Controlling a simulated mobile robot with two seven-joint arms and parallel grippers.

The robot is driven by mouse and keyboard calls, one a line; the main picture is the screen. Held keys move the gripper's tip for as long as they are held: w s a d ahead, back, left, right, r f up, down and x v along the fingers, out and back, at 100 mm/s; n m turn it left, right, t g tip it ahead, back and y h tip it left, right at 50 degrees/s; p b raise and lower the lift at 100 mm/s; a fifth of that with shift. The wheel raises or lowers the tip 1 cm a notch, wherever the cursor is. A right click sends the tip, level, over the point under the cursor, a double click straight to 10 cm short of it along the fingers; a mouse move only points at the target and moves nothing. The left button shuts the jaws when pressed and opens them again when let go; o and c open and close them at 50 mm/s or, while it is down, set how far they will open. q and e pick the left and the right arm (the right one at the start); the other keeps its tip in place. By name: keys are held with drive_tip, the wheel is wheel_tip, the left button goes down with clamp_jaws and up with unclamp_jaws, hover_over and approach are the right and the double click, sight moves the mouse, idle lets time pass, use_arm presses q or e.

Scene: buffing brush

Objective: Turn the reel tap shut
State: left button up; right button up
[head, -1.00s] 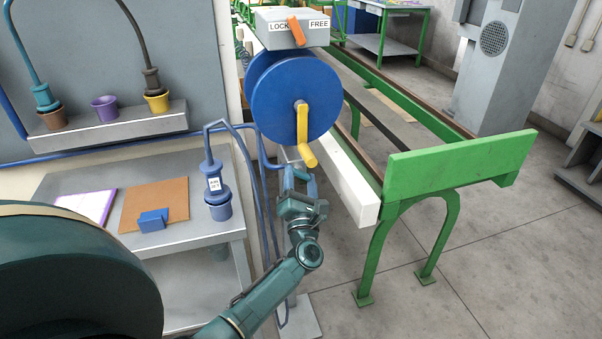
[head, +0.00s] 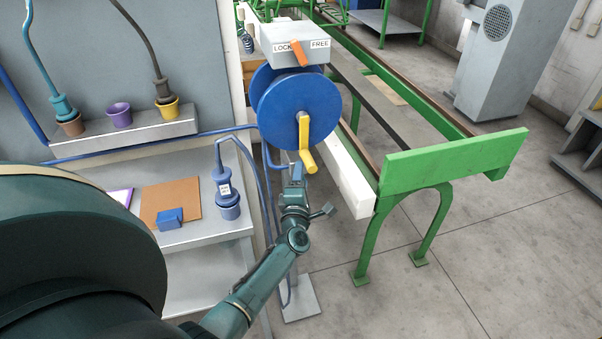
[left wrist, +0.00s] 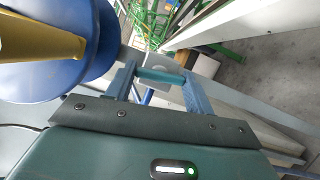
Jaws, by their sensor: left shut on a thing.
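My left gripper (head: 296,172) is just below the blue hose reel (head: 275,108) and its yellow crank (head: 306,150). In the left wrist view a short teal bar (left wrist: 160,76), which looks like the tap's handle, spans between the two blue fingers of my left gripper (left wrist: 160,82). The fingers are shut on it. A grey part (left wrist: 163,62) shows just behind the bar. In the head view the tap is mostly hidden by the gripper. The reel and yellow crank (left wrist: 40,40) fill the left of the wrist view. My right gripper is not in view.
A grey box (head: 296,42) with an orange lever (head: 300,54), labelled LOCK and FREE, sits above the reel. A white beam (head: 350,190) and green frame (head: 455,155) stand close on the right. A grey bench (head: 190,235) with a blue plug is left. Floor is clear at right.

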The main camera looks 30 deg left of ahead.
use_arm(q)
drive_tip(key=shift+m, duration=0.3)
drive_tip(key=o, duration=1)
drive_tip(key=shift+s+d, duration=0.1)
